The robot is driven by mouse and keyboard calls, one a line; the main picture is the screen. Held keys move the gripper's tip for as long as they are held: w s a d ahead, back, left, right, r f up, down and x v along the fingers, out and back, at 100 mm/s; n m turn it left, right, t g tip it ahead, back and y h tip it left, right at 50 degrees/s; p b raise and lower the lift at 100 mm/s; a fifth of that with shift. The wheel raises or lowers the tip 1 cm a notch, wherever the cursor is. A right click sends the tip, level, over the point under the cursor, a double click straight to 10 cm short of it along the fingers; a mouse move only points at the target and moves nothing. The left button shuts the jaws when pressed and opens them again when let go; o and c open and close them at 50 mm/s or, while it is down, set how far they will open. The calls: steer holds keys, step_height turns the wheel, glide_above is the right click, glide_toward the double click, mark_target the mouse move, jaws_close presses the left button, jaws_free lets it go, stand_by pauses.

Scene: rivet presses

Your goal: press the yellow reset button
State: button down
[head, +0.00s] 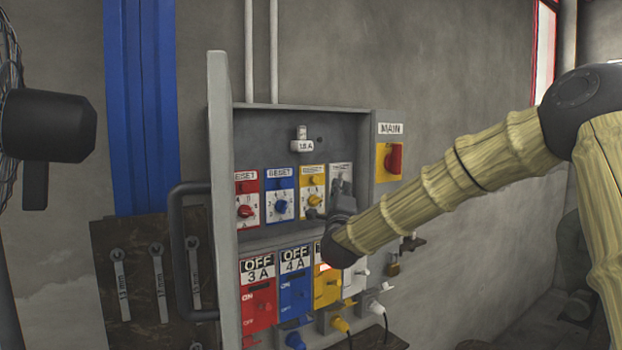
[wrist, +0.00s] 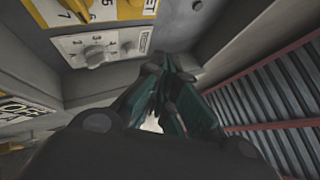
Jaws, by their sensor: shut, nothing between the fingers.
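The yellow reset panel (head: 322,172) is in the upper row of the grey cabinet in the head view, with a round yellow knob (head: 314,200) on a numbered dial. In the wrist view, its yellow edge (wrist: 130,10) shows at the top, cut off by the frame. My gripper (head: 318,214) is just below and right of that knob, partly hidden by my arm. In the wrist view, my gripper (wrist: 168,68) has its dark green fingers together and empty, below and right of the white panel. Contact with anything cannot be told.
Red (head: 246,190) and blue (head: 280,190) reset panels stand left of the yellow one; a white panel (wrist: 95,48) is beside it. Lower breakers and plugs sit beneath. The open cabinet door (head: 222,150) and its handle stand left. A MAIN switch (head: 394,158) is right.

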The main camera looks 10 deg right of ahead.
mark_target(314, 179)
steer(key=shift+w+a, duration=0.35)
steer(key=shift+w, duration=0.55)
steer(key=shift+w+a, duration=0.3)
steer(key=shift+w, duration=0.65)
steer(key=shift+w+a, duration=0.35)
steer(key=shift+w, duration=0.55)
steer(key=shift+w+a, duration=0.1)
steer(key=shift+w, duration=0.05)
steer(key=shift+w+a+b, duration=0.1)
steer(key=shift+w+b, duration=0.3)
steer(key=shift+w, duration=0.05)
steer(key=shift+w+a+b, duration=0.2)
steer(key=shift+w+b, duration=0.15)
steer(key=shift+w, duration=0.15)
stand_by(0.3)
steer(key=shift+s, duration=0.15)
steer(key=shift+s+d+b, duration=0.35)
steer(key=shift+s+b, duration=0.4)
steer(key=shift+s, duration=0.05)
